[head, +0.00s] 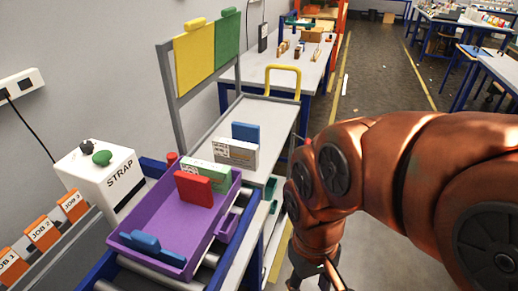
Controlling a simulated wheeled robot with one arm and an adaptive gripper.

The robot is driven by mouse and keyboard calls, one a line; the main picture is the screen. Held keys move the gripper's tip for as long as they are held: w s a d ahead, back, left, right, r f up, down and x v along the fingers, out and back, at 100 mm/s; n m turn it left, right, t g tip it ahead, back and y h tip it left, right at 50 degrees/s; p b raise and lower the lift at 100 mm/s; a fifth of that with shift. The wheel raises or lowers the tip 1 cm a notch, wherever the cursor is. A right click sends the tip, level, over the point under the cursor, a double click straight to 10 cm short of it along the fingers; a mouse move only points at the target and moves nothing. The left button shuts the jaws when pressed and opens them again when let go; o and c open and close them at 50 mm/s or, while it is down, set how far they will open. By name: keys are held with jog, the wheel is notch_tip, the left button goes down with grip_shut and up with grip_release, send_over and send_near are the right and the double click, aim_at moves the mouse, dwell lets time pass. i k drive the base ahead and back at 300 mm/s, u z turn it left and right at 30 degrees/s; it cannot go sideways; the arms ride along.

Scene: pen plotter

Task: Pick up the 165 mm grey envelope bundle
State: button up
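A pale grey-white bundle (236,153) with printed markings stands upright on the grey bench top, in front of a blue block (245,133). It looks like the grey envelope bundle, but its length cannot be read. Another pale bundle with green on it (208,171) stands in the purple tray (160,219), partly hidden behind a red block (193,188). My gripper (322,281) is at the bottom edge, right of the bench and apart from both bundles. Its fingers are mostly cut off by the frame, so its opening is unclear.
The tray sits on rollers (150,279) beside a white STRAP box (99,177). A blue piece (146,243) lies at the tray's near end. A frame with yellow (195,57) and green (228,40) panels stands behind the bench. A yellow handle (283,68) rises at the bench's far end.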

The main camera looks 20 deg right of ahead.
aim_at(244, 155)
jog(key=z, duration=1.9)
jog(key=i, duration=1.35)
jog(key=u, duration=4.25)
